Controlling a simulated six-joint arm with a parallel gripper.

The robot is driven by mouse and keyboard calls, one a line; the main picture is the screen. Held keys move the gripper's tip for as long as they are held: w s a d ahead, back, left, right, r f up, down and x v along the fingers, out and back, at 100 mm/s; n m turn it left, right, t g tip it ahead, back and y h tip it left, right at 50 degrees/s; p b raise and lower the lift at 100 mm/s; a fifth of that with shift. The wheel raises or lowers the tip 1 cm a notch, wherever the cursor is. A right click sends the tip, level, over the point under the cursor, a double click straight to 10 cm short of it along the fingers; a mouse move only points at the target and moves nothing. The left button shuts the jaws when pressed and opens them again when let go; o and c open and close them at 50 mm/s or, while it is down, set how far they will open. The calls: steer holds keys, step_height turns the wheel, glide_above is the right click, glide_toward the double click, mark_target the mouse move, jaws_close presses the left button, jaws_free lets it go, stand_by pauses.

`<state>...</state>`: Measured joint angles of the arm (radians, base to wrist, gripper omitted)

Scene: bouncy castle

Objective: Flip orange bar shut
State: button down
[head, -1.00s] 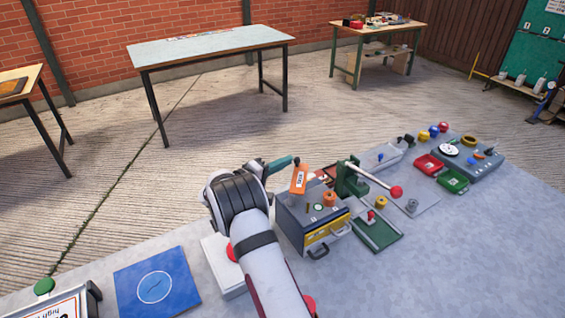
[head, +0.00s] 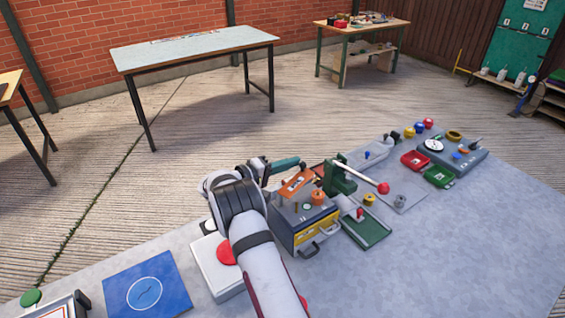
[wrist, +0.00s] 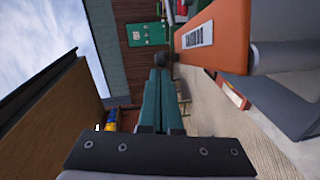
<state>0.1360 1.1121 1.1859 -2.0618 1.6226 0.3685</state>
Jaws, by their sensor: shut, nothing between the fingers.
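The orange bar (head: 298,184) is over the top of the grey box (head: 285,236) with a yellow drawer front. It leans at a slant, and I cannot tell whether it touches the box top. In the wrist view the orange bar (wrist: 222,32), with a white label, is large at the upper right, beside my fingers. My gripper (head: 296,161) is shut and empty, its teal fingers just behind and above the bar in the head view. In the wrist view the shut fingers (wrist: 160,66) point away from the camera. Whether they touch the bar is unclear.
A green press (head: 338,178) with a red-knobbed lever stands right of the box. A red button (head: 227,253) on a white base and a blue mat (head: 147,288) lie left. Red and green trays (head: 415,160) sit farther right. The front right tabletop is clear.

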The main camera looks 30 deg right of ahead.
steer(key=shift+s+d, duration=0.3)
steer(key=shift+s, duration=0.2)
steer(key=shift+s+d, duration=0.25)
steer(key=shift+s, duration=0.35)
steer(key=w+a+r, duration=0.2)
steer(key=w+a, duration=0.6)
steer(key=a, duration=0.2)
stand_by(0.4)
